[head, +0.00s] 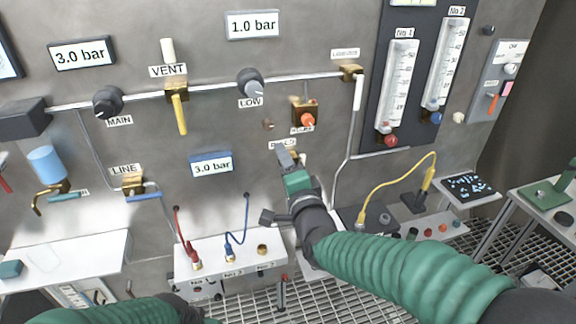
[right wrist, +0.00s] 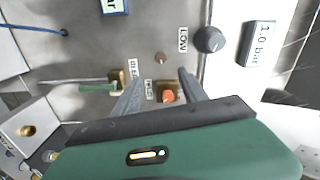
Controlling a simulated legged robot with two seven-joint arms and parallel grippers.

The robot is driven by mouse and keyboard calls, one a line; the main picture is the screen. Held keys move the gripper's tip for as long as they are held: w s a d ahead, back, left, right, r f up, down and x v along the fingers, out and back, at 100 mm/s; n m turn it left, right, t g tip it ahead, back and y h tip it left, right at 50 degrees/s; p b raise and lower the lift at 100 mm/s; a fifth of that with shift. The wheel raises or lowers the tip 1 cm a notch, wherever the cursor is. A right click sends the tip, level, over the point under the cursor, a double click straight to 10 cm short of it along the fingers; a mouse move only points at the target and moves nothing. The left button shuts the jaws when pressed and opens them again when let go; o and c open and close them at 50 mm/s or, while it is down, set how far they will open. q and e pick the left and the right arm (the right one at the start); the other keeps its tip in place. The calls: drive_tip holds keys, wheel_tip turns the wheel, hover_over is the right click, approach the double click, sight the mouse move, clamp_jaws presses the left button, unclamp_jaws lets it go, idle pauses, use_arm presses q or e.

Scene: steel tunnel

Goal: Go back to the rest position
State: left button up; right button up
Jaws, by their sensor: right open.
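My right gripper (head: 288,158) reaches in from the right on its green-sleeved arm and is near the wall panel, just below the brass fitting with the orange-red knob (head: 307,119). In the right wrist view its two grey fingers (right wrist: 160,90) are apart. The orange knob (right wrist: 168,97) shows in the gap between them, nearer the right finger. I cannot tell whether a finger touches it. Part of my left arm shows at the bottom left of the head view, but its gripper is out of sight.
The panel carries the MAIN knob (head: 108,102), yellow VENT lever (head: 180,112), LOW knob (head: 250,84) and two flow tubes (head: 398,85). Below are a white socket box (head: 225,262) with red and blue cables, and a yellow cable (head: 385,183). Grating floor (head: 340,297) lies beneath.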

drive_tip(key=s+d+f+n+g+h, duration=0.1)
drive_tip(key=s+d+f+n+g, duration=0.25)
drive_tip(key=d+f, duration=0.2)
drive_tip(key=s+d+f+n+g+h, duration=0.2)
drive_tip(key=s+d+f, duration=0.2)
drive_tip(key=f, duration=0.3)
drive_tip(key=s+d+f+n+g+h, duration=0.1)
drive_tip(key=s+d+f+n+g, duration=0.15)
drive_tip(key=d+f, duration=0.35)
drive_tip(key=s+d+f+n+g+h, duration=0.1)
drive_tip(key=s+d+f+n+g, duration=0.1)
drive_tip(key=s, duration=0.7)
drive_tip(key=s+d+f+n+g, duration=0.2)
drive_tip(key=s+d+f+g, duration=0.2)
drive_tip(key=s+f, duration=0.3)
drive_tip(key=shift+s+d+h, duration=0.4)
drive_tip(key=shift+s+d, duration=0.35)
drive_tip(key=shift+s, duration=0.4)
